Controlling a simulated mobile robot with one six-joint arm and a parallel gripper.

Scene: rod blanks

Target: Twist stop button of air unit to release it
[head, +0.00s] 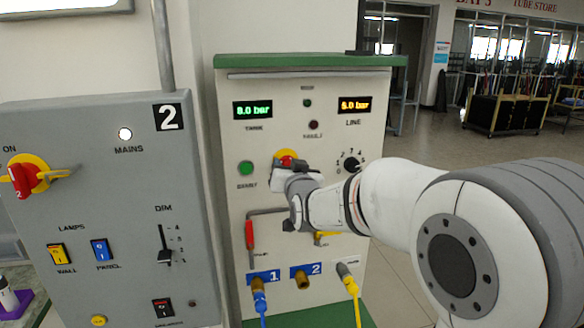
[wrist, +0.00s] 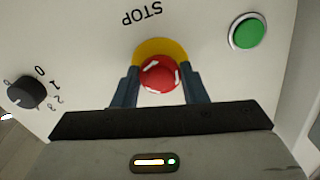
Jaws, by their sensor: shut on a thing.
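In the head view the button (head: 287,158) is partly hidden by my gripper. My gripper (wrist: 158,85) is shut on the button, one finger on each side. White marks show on the button's face.
A green button (wrist: 243,34) and a black numbered knob (wrist: 27,92) flank the stop button. Below are a red lever (head: 250,235), a yellow handle and hose ports with blue and yellow hoses. A grey panel marked 2 (head: 100,200) stands at left.

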